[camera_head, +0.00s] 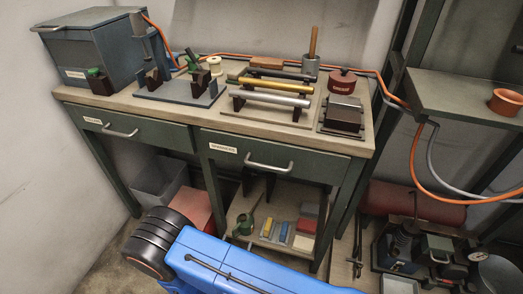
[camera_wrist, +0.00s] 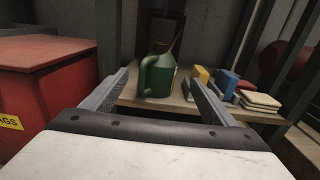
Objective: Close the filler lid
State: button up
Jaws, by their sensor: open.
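I cannot pick out a filler lid for certain in either view. A green can (camera_wrist: 156,78) with a handle and thin spout stands on the low shelf ahead of my gripper (camera_wrist: 159,76). In the head view the can (camera_head: 245,222) is at the shelf's left. My gripper is open, its fingers spread on either side of the can in the picture, with nothing seen held. The fingers are not visible in the head view. A machine with a gauge and a handle (camera_head: 440,248) sits low at the right; I cannot tell whether any lid on it is open.
A red bin (camera_wrist: 45,90) labelled for rags stands close at left in the wrist view. Colored blocks (camera_head: 283,232) lie right of the can. The workbench (camera_head: 130,100) above carries a vise (camera_head: 180,88) and several rods. Bench legs flank the shelf.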

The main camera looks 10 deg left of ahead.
aim_at(392, 245)
jog(key=k+j, duration=0.1)
jog(key=k, duration=0.9)
